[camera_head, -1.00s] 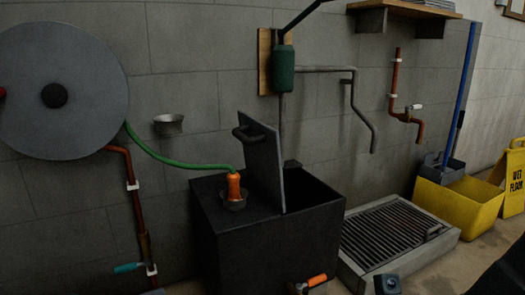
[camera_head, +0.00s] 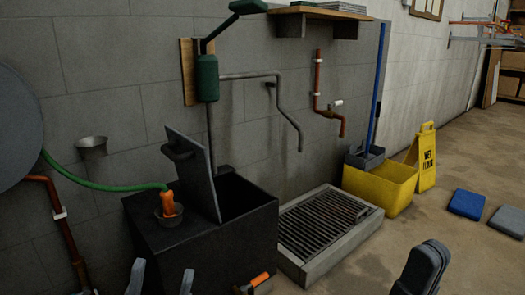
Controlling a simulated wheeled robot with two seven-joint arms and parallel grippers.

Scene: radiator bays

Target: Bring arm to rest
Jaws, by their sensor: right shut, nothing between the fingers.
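My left gripper (camera_head: 161,278) is at the bottom left, in front of the black tank. Its two grey fingers stand apart with nothing seen between them. My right gripper (camera_head: 425,264) is at the bottom right, over the bare floor. Its fingers are together with nothing between them. Most of both arms is out of view.
The black tank (camera_head: 166,237) has its lid tilted open and an orange nozzle (camera_head: 169,203) in a cup on top. A floor grate (camera_head: 322,228), yellow bucket (camera_head: 379,187), wet-floor sign (camera_head: 424,159) and blue mat (camera_head: 467,204) stand to the right. Floor around my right gripper is clear.

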